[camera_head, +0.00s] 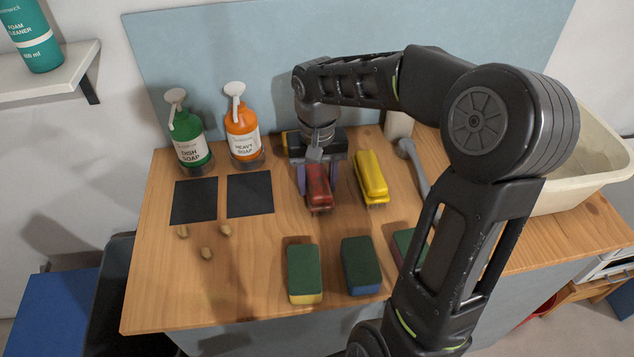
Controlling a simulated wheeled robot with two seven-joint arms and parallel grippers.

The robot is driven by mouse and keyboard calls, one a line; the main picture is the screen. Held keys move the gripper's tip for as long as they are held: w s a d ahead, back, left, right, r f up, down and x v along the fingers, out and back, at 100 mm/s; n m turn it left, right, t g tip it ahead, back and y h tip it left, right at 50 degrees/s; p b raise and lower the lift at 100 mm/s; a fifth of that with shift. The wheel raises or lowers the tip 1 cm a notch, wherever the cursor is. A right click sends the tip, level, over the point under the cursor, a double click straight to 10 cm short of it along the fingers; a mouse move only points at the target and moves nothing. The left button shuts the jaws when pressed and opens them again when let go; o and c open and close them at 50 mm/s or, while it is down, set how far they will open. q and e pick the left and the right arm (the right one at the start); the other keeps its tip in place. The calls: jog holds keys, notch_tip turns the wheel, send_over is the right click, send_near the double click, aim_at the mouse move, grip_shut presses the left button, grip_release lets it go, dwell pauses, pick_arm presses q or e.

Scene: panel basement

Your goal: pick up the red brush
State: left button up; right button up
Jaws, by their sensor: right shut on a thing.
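The red brush (319,187) is near the middle of the wooden table, bristles down. My right gripper (317,178) comes down over it from the back, with its fingers on either side of the brush, shut on it. The gripper body hides the brush's far end. I cannot tell whether the brush touches the table. My left gripper is not in view.
A yellow brush (371,176) lies close to the right of the red one. Several green-topped sponges (303,272) line the front. Soap bottles (187,137) and dark mats (250,194) are at left. A cream basin (580,165) stands at right.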

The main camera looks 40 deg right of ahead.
aim_at(317, 174)
grip_shut()
notch_tip(317, 174, up, 10)
dwell(0.6)
